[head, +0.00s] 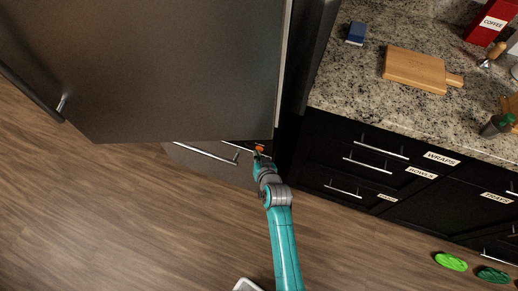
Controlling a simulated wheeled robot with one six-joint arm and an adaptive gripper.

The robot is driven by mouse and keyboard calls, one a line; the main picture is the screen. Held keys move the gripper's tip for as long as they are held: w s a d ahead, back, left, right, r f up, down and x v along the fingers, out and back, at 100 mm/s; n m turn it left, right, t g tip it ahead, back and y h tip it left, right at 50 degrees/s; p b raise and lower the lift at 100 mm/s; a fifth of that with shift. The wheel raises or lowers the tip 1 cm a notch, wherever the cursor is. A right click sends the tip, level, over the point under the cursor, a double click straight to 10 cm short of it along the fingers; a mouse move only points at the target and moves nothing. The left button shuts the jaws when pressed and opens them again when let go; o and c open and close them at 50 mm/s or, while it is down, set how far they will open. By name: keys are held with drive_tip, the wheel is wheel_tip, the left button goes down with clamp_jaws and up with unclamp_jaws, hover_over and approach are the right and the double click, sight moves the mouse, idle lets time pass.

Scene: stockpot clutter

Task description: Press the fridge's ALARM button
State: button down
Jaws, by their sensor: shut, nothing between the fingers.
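The fridge (170,60) fills the upper left as a large dark grey metal door, with a lower drawer front (205,165) showing beneath it. My gripper (259,153) is at the end of my teal arm, small in the view, near the fridge door's lower right corner and the drawer's right end. It is shut, with nothing seen held. A small orange patch shows right at its tip; I cannot tell what it is. I cannot make out the ALARM button or its label, nor whether my gripper touches anything.
A granite counter (345,92) right of the fridge holds a cutting board (414,69), a blue block (356,33) and a red coffee box (491,20). Black labelled drawers stand below. Green shoes (451,261) lie on the wooden floor at lower right. The floor at left is clear.

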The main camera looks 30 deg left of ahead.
drive_tip(key=shift+s+d, duration=0.15)
drive_tip(key=shift+s, duration=0.35)
drive_tip(key=shift+s, duration=0.1)
drive_tip(key=shift+s+d, duration=0.2)
drive_tip(key=shift+s, duration=0.6)
drive_tip(key=shift+s+d, duration=0.15)
drive_tip(key=shift+s, duration=0.6)
drive_tip(key=shift+s+d, duration=0.2)
drive_tip(key=shift+s, duration=0.6)
drive_tip(key=shift+d, duration=0.1)
